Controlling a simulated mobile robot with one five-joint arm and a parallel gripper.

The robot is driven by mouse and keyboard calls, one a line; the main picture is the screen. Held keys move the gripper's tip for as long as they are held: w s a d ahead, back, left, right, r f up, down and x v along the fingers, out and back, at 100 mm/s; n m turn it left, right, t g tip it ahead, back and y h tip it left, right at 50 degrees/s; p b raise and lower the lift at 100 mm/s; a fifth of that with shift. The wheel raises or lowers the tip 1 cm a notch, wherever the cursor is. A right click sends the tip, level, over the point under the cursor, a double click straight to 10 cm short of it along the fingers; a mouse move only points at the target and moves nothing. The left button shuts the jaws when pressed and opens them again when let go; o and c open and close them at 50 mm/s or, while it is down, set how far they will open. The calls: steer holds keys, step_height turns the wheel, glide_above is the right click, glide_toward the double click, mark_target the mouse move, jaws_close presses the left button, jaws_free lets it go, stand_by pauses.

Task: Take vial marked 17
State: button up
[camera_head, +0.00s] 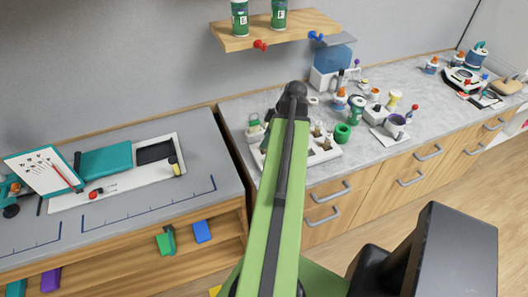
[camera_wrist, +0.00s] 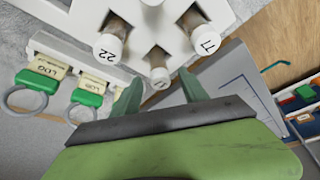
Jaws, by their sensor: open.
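In the wrist view, a white rack (camera_wrist: 90,14) holds vials with white round caps. One cap reads 22 (camera_wrist: 108,48). The right vial (camera_wrist: 206,42) has a turned two-digit mark that looks like 17 or 77. A nearer middle vial (camera_wrist: 159,76) has a small mark that I cannot read surely. My gripper (camera_wrist: 158,92) is open, its two green fingers apart on either side of the middle vial's cap; I cannot tell the depth between them. In the head view, the white rack (camera_head: 324,155) is partly hidden behind my arm, and my gripper is hidden.
Tags with green clips and metal rings (camera_wrist: 36,82) lie left of the rack. Several bottles and a green cup (camera_head: 342,132) stand right of it on the grey counter. A wooden shelf (camera_head: 290,38) hangs above. A gap separates the left bench (camera_head: 120,220) from this counter.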

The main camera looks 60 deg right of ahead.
steer(key=b+x, duration=0.1)
steer(key=x, duration=0.1)
steer(key=shift+w+f, duration=0.1)
steer(key=shift+f, duration=0.3)
steer(key=shift+r, duration=0.2)
jaws_close()
step_height(320, 180, up, 5)
steer(key=p, duration=0.5)
steer(key=shift+r, duration=0.15)
steer(key=shift+s+d+r+p, duration=0.5)
steer(key=shift+s+r+p, duration=0.5)
steer(key=shift+s, duration=0.9)
steer(key=shift+s+d+r+p, duration=0.5)
steer(key=shift+s+r+p, duration=0.5)
steer(key=shift+s, duration=0.9)
steer(key=shift+s+d+r+p, duration=0.5)
steer(key=shift+s+r+p, duration=0.45)
steer(key=shift+s, duration=0.95)
